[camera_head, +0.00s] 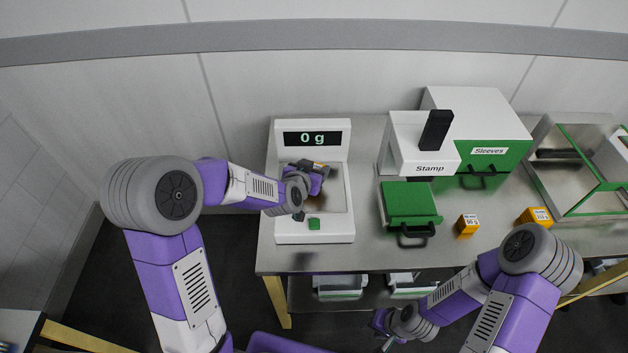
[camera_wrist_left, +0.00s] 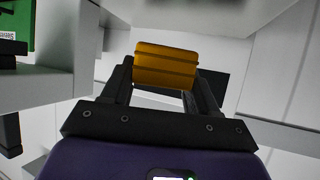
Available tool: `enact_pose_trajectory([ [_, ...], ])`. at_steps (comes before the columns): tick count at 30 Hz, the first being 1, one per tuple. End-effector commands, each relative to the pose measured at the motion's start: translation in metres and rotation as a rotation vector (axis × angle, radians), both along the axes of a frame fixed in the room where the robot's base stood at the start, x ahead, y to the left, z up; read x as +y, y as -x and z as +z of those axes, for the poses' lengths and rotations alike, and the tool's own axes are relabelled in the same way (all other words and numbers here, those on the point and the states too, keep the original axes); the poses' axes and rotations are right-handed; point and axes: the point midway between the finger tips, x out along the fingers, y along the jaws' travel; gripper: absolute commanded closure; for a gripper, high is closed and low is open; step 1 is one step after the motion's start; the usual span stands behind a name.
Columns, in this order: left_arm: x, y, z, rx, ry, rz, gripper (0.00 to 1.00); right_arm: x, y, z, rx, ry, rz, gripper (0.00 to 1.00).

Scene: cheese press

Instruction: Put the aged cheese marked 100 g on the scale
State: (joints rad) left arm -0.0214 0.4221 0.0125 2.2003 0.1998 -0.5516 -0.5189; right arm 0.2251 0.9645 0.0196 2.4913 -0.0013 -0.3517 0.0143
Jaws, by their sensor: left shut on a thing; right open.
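The white scale (camera_head: 335,231) stands at the left end of the table, and its display (camera_head: 312,138) reads "0 g". My left gripper (camera_head: 316,168) is over the scale's metal pan (camera_head: 338,198). It is shut on an orange cheese block, seen clearly between its fingers in the left wrist view (camera_wrist_left: 166,65). In the head view the gripper mostly hides this block, and its mark cannot be read. Whether the block touches the pan, I cannot tell. My right gripper (camera_head: 384,343) is open and low at the bottom edge, in front of the table.
Two orange labelled blocks sit on the table, one (camera_head: 467,226) beside the green-lidded press (camera_head: 410,204) and one (camera_head: 537,217) further right. The "Stamp" unit (camera_head: 420,150), the "Sleeves" box (camera_head: 490,130) and a green-edged glass case (camera_head: 585,165) stand behind them.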

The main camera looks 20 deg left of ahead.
Motion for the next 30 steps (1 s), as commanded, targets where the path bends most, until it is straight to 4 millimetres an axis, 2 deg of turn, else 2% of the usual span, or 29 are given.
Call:
enact_pose_trajectory([
  [4, -0.001, 0.0, -0.011, -0.002, 0.0, -0.001, 0.73, 0.0, 0.0, -0.005, 0.0, 0.0, 0.0, 0.57],
  [10, -0.001, 0.0, -0.04, 0.0, 0.001, -0.002, 0.73, 0.0, 0.0, -0.016, -0.001, 0.0, 0.0, 0.57],
  [22, -0.001, 0.0, -0.043, -0.004, 0.0, -0.001, 0.73, 0.0, -0.001, -0.02, -0.001, 0.0, 0.0, 0.57],
  [23, -0.001, 0.0, -0.043, -0.003, 0.001, -0.001, 0.36, 0.0, 0.0, -0.018, -0.001, 0.0, 0.0, 0.57],
  [27, -0.001, 0.0, -0.042, -0.003, 0.001, -0.001, 0.15, 0.0, 0.0, -0.018, -0.001, 0.0, 0.0, 0.57],
  [30, -0.001, 0.0, -0.042, -0.003, 0.0, -0.001, 0.15, 0.0, 0.0, -0.018, -0.001, 0.0, 0.0, 0.57],
])
